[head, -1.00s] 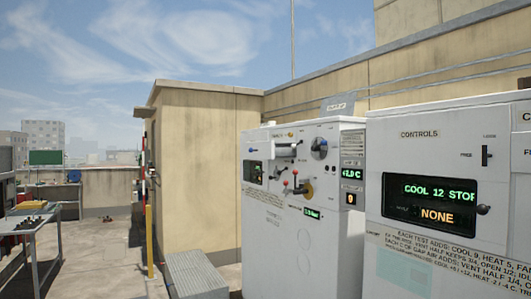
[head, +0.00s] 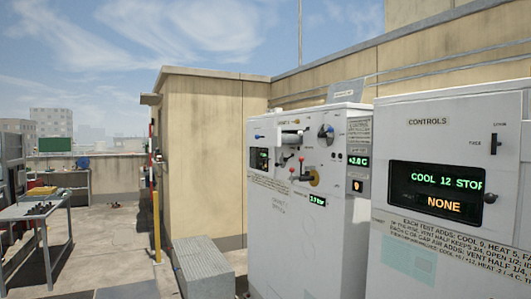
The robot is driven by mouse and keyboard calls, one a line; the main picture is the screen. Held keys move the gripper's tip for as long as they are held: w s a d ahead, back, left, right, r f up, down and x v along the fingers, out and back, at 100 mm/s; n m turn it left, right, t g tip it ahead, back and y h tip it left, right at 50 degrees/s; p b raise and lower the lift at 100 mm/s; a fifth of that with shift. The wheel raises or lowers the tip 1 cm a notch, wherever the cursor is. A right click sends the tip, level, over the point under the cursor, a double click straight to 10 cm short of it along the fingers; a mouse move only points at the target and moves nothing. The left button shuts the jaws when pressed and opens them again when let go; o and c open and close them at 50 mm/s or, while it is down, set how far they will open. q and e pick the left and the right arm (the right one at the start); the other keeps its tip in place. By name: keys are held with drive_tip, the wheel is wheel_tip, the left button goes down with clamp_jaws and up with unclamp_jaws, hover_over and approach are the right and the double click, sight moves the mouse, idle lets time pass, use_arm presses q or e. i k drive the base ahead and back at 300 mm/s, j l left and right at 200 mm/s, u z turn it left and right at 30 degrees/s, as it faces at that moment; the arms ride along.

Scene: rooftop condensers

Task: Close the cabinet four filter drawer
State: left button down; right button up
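A white cabinet (head: 280,225) stands right of centre with a control face at its top. On that face a pale protruding block (head: 291,137), possibly a drawer front, sits near the top; I cannot tell whether it is a filter drawer or how far it is out. Red-knobbed levers (head: 296,168), a round dial (head: 326,132) and a small green display (head: 317,201) are beside or below it. The cabinet's top label is too small to read. Neither of my grippers is in view.
A larger white controls cabinet (head: 430,130) at the right shows "COOL 12 STOP" and "NONE" on its screen (head: 436,193). A grey box-like step (head: 203,265) lies before the beige wall block (head: 205,150). A yellow post (head: 156,227) and a work table (head: 30,211) stand left, with open floor between them.

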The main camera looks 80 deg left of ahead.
sight(267, 137)
drive_tip(key=u, duration=2.6)
drive_tip(key=i+j+z, duration=0.2)
drive_tip(key=i, duration=0.3)
drive_tip(key=i+j+z, duration=0.2)
drive_tip(key=i, duration=0.3)
drive_tip(key=i+j+z, duration=0.2)
drive_tip(key=i+j, duration=0.3)
